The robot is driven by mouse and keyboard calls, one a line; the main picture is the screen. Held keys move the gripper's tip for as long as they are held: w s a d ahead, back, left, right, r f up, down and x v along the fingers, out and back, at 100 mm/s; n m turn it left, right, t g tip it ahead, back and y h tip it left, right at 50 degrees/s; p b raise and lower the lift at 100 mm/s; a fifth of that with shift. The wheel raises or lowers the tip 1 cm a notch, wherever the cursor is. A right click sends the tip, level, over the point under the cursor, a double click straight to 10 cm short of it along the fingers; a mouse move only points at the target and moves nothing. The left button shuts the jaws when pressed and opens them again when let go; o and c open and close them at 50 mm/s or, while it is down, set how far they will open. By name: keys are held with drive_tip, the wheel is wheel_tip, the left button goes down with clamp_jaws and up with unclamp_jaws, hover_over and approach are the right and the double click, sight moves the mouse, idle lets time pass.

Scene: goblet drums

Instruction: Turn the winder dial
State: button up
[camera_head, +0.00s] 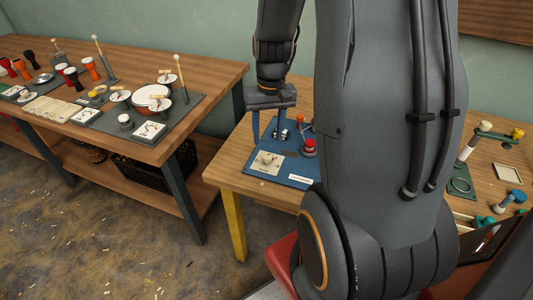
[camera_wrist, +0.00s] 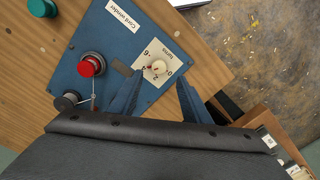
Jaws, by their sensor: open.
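The cord winder is a blue board (camera_head: 288,177) on the wooden table; in the wrist view the board (camera_wrist: 116,52) fills the upper middle. Its winder dial is a small cream knob (camera_wrist: 158,67) on a pale square plate marked with numbers and "turns". The dial also shows in the head view (camera_head: 267,157) near the board's left corner. My gripper (camera_wrist: 159,76) is open and empty, with one blue finger to each side of the knob in the wrist view. In the head view my gripper (camera_head: 267,140) points down near the dial. Contact cannot be told.
A red-topped post (camera_wrist: 92,65) and a dark spool (camera_wrist: 68,101) stand on the board, joined by a pale cord or rod. A teal knob (camera_wrist: 42,8) lies beyond the board. Another bench (camera_head: 172,88) with drums stands left, across a floor gap.

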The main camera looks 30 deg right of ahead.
sight(267, 156)
drive_tip(key=shift+w+f+p, duration=0.1)
drive_tip(key=shift+f+p, duration=0.5)
drive_tip(key=shift+f, duration=3.35)
drive_tip(key=c, duration=1)
